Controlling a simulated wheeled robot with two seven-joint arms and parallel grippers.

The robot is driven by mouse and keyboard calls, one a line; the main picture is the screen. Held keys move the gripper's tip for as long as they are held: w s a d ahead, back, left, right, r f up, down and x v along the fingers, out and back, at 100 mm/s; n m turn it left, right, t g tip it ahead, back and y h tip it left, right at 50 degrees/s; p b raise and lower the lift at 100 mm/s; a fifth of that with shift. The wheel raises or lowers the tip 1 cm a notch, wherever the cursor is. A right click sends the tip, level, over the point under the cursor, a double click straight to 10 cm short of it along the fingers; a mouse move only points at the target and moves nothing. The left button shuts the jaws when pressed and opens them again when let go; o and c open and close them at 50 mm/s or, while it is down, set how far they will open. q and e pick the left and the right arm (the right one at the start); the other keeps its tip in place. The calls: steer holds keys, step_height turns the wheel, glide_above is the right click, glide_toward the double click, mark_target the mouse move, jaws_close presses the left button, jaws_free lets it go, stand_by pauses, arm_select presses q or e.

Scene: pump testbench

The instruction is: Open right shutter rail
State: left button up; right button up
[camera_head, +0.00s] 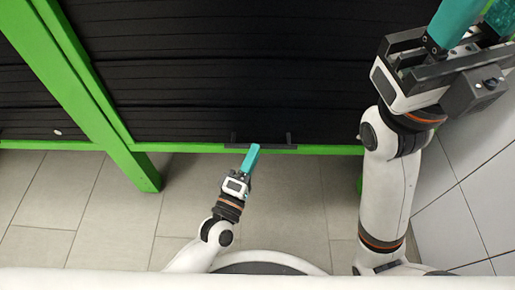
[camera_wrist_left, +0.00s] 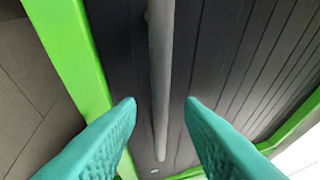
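The right shutter (camera_head: 230,75) is a black slatted panel, lowered in a green frame. Its rail (camera_head: 280,147) is a dark bar along the lower edge. My left gripper (camera_head: 252,149) is at the middle of that rail. In the left wrist view, the rail shows as a grey bar (camera_wrist_left: 160,60) lined up with the gap between the teal fingers of my left gripper (camera_wrist_left: 160,103). These fingers are apart, with no visible contact. My right gripper (camera_head: 477,20) is raised at the upper right, its teal fingers apart and partly cut off by the picture edge.
A green post (camera_head: 95,110) separates this shutter from another black shutter (camera_head: 25,105) at the left. A green beam (camera_head: 190,147) runs below the shutter. White wall tiles (camera_head: 480,170) are close on the right. Grey floor (camera_head: 290,200) is clear in front.

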mark_target(261, 135)
arm_select(q)
steer(key=shift+b+x, duration=0.3)
steer(key=shift+x, duration=1.45)
jaws_close()
